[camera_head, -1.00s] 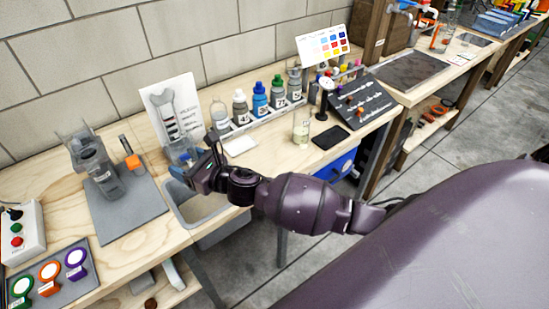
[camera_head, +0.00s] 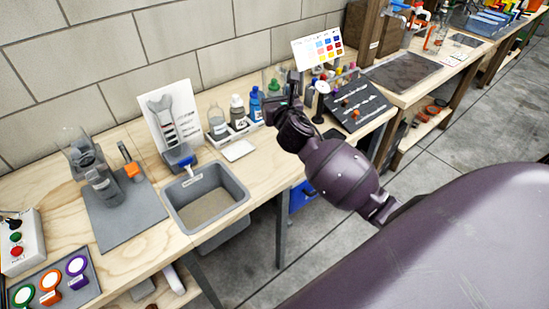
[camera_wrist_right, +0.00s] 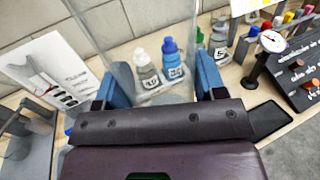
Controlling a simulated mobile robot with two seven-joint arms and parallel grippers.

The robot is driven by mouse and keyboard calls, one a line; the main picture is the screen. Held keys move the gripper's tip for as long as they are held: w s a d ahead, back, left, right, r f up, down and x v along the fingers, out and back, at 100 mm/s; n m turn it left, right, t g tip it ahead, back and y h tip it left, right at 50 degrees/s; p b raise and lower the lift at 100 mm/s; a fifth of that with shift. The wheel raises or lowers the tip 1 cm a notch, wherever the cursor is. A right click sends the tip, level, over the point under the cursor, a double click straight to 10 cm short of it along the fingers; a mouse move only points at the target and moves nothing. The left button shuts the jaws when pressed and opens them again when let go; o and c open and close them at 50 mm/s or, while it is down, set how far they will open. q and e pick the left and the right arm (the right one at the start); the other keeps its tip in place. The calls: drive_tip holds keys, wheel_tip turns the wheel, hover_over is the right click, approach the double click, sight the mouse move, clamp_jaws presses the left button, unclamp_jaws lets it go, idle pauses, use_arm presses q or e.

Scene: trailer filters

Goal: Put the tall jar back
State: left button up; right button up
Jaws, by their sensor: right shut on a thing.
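My right gripper (camera_head: 281,102) is over the back of the bench, in front of the bottle row. In the right wrist view its two blue fingers (camera_wrist_right: 163,86) stand apart, shut on a clear, see-through jar (camera_wrist_right: 158,97). Bottles show through the jar's walls, so its outline is faint; in the head view it is hard to make out. Whether the jar touches the bench or rack is not clear. My left gripper is not in view.
The sink (camera_head: 206,196) lies left of the gripper. A round gauge (camera_wrist_right: 272,42) and dark sloped board (camera_head: 352,101) stand to the right.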

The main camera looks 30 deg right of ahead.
wheel_tip(320, 180, down, 18)
drive_tip(key=b, duration=0.6)
drive_tip(key=shift+f+b, duration=0.2)
drive_tip(key=shift+b, duration=0.15)
drive_tip(key=shift+f, duration=0.5)
drive_tip(key=shift+f+b, duration=0.15)
drive_tip(key=shift+b, duration=0.2)
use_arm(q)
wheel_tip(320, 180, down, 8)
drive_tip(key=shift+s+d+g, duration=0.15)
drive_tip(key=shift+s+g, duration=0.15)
use_arm(e)
drive_tip(key=o, duration=1.1)
drive_tip(key=shift+c, duration=0.2)
